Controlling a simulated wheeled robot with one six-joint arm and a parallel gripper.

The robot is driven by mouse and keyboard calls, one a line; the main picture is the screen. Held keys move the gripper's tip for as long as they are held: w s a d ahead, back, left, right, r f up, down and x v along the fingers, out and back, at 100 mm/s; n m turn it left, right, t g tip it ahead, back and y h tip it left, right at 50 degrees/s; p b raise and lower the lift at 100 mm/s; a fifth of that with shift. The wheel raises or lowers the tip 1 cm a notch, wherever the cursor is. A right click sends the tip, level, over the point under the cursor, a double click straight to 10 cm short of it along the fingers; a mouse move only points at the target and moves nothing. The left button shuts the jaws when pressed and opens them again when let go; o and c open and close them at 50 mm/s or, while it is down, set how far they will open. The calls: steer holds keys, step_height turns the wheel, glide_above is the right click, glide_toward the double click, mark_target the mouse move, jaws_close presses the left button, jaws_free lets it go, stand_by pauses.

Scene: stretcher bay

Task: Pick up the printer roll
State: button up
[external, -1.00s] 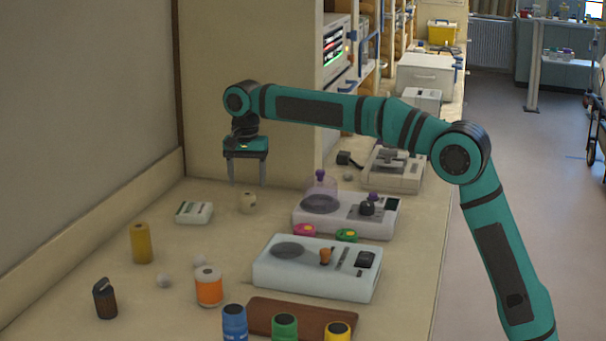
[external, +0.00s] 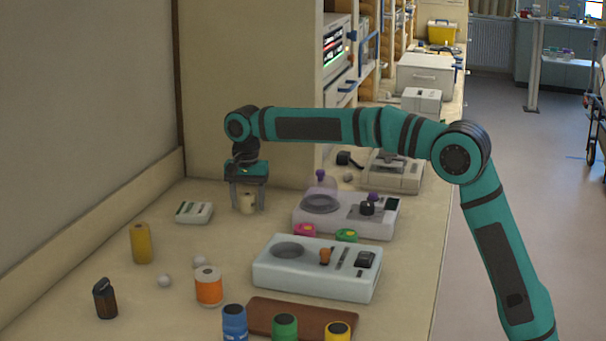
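A small cream roll (external: 247,203), which looks like the printer roll, stands on the counter near the back panel. My gripper (external: 247,207) points straight down over it. Its two fingers are apart, one on the left and one on the right of the roll. A small gap seems to show beside the roll, and I cannot make out contact. The gripper body hides the space just above the roll.
A small white box (external: 194,213) lies left of the roll. A white device with a clear dome (external: 321,197) stands close on the right. A yellow cylinder (external: 142,243), an orange-banded roll (external: 209,287) and a pale blue device (external: 317,270) stand nearer the camera.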

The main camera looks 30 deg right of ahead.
steer(key=c, duration=0.8)
steer(key=shift+r, duration=0.15)
